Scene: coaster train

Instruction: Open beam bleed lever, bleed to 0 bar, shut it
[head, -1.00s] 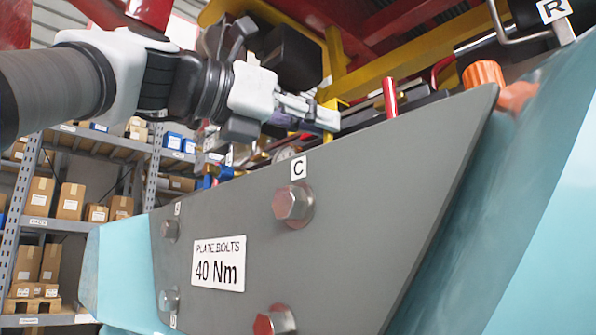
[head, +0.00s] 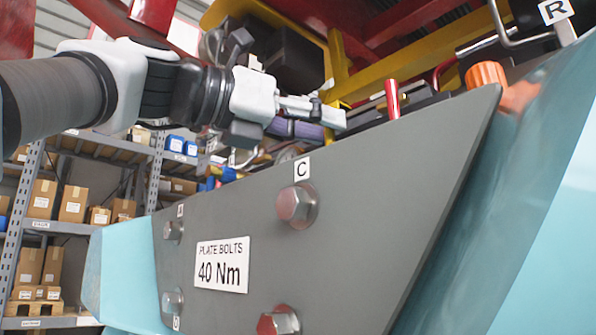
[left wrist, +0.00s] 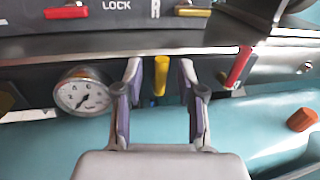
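My left gripper (head: 330,115) reaches in from the left above the grey plate in the head view. In the left wrist view, its two fingers (left wrist: 160,90) are apart, with a short upright yellow lever (left wrist: 160,75) showing between them; I cannot tell whether either finger touches it. No label on this lever is readable. A round white pressure gauge (left wrist: 82,92) sits just left of the fingers, its needle pointing to the lower left; its value is too small to read. A red lever (left wrist: 240,66) stands to the right, also visible in the head view (head: 392,98). My right gripper is not in view.
The grey bolted plate (head: 350,215) fills the foreground of the head view. An orange knob (head: 486,75) lies to the right and shows in the wrist view (left wrist: 302,119). A panel marked LOCK (left wrist: 118,18) with red and yellow handles runs above the fingers. Yellow frame members (head: 338,60) rise behind my gripper.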

